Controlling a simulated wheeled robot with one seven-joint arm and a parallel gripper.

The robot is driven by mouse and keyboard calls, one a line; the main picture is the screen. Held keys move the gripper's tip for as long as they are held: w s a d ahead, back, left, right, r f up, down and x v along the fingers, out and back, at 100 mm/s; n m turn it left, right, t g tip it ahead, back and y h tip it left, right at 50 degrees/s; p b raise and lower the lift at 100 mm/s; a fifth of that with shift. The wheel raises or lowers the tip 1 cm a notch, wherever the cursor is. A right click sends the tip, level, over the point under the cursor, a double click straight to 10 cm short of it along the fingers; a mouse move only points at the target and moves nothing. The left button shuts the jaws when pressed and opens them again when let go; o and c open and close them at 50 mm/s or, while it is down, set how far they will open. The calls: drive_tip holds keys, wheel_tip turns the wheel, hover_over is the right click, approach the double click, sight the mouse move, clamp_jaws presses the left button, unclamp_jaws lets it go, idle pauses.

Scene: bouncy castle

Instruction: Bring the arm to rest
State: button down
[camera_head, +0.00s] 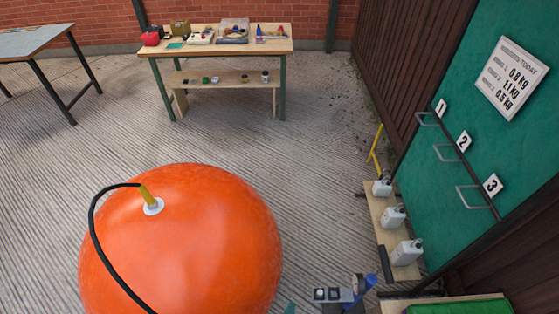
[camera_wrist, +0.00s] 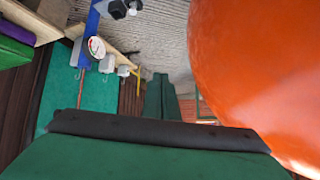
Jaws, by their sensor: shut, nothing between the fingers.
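My gripper (camera_wrist: 163,98) shows in the wrist view as green fingers beyond a broad green body with a dark edge. The fingers are together with nothing held between them. A large orange inflated ball (camera_wrist: 255,70) fills the right of that view, beside the fingers; I cannot tell how wide the gap is. In the head view the ball (camera_head: 185,245) stands at the lower middle, with a black hose on its pale valve (camera_head: 153,206). A small green piece at the head view's bottom edge may be part of my arm; most of the arm is out of that view.
A blue stand with a round gauge (camera_head: 358,285) is at the lower right. White weights (camera_head: 393,216) stand on a wooden plank below a green board (camera_head: 490,130) with numbered hooks. A workbench (camera_head: 215,45) with tools is at the back. The ribbed floor between is clear.

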drive_tip(key=s+a+r+n+t+y, duration=0.1)
drive_tip(key=s+r+t, duration=0.1)
drive_tip(key=s+r, duration=0.2)
drive_tip(key=s+a+r+n+t+y, duration=0.1)
drive_tip(key=s+r, duration=0.3)
drive_tip(key=r, duration=0.6)
drive_tip(key=s+a+r+n+t+y, duration=0.1)
drive_tip(key=s+r+n+t, duration=0.2)
drive_tip(key=r, duration=0.5)
drive_tip(key=shift+s+a, duration=0.2)
drive_tip(key=shift+s, duration=0.6)
